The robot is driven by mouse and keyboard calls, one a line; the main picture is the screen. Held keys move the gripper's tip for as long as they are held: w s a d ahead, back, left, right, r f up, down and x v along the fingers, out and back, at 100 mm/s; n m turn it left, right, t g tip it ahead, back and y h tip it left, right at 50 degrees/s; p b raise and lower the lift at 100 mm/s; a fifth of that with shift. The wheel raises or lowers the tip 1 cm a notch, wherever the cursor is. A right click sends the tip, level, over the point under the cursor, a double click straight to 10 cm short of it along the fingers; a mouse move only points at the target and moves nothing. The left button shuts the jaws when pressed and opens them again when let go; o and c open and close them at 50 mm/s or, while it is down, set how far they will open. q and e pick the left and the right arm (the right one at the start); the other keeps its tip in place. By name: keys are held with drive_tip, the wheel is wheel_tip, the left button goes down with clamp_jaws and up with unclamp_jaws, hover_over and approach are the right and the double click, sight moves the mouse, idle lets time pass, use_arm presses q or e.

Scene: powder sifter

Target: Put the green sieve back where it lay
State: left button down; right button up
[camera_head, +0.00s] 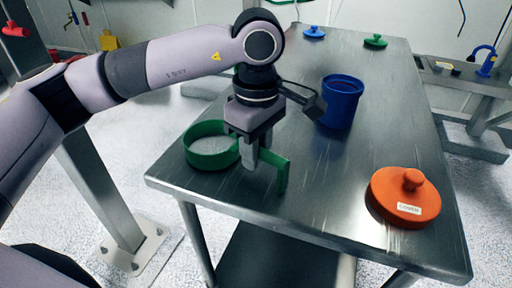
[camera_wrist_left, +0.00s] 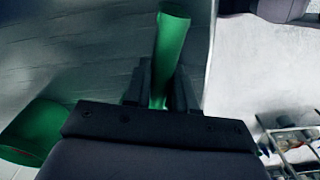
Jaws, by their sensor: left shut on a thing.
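The green sieve (camera_head: 188,153) is a round ring with a long handle, near the left front corner of the metal table (camera_head: 325,190). My left gripper (camera_head: 258,165) points down and is shut on the handle, whose end shows to the right of the fingers. In the left wrist view the green handle (camera_wrist_left: 168,50) runs between the two fingers (camera_wrist_left: 160,90), and part of the ring (camera_wrist_left: 38,130) shows at the lower left. I cannot tell whether the sieve touches the table. My right gripper is not in view.
A blue container (camera_head: 341,105) stands upright behind and right of the gripper. An orange cover (camera_head: 400,198) lies at the front right. A blue lid (camera_head: 314,33) and a green lid (camera_head: 375,41) lie at the far end. The table between them is clear.

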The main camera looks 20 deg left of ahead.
use_arm(q)
drive_tip(key=shift+f, duration=0.15)
drive_tip(key=c, duration=0.8)
unclamp_jaws()
drive_tip(key=shift+c, duration=0.2)
